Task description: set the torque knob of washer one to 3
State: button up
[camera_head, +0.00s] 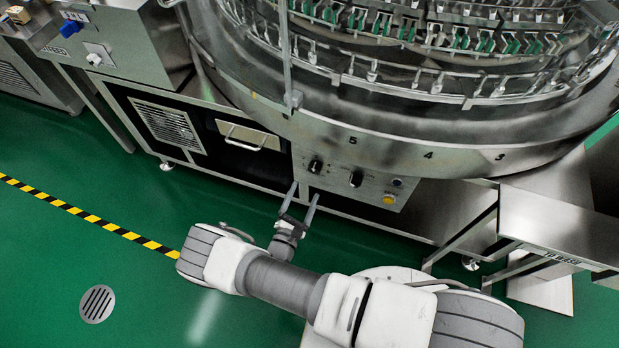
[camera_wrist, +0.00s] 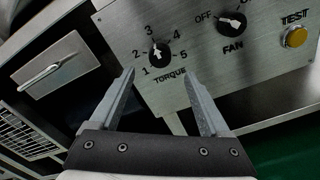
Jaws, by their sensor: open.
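The torque knob (camera_wrist: 158,52) is a black round knob with a white pointer, on a grey metal panel with marks 1 to 5 around it. The pointer is aimed upward, roughly toward the 3; its exact setting is hard to tell. In the head view the knob (camera_head: 315,166) is on the front panel below the round machine. My gripper (camera_wrist: 158,76) is open and empty, its two fingers apart just below the knob and not around it. In the head view my gripper (camera_head: 305,191) is just in front of the panel's lower left part. No washer number is readable.
Right of the torque knob are the fan knob (camera_wrist: 232,22), pointing toward OFF, and the yellow test button (camera_wrist: 296,37). A drawer with a handle (camera_wrist: 48,76) is at the left. The round washer (camera_head: 400,130) overhangs the panel. Green floor (camera_head: 60,260) is open at the left.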

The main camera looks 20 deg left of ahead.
jog(key=s+p, duration=0.1)
jog(key=s, duration=0.9)
jog(key=shift+a, duration=0.35)
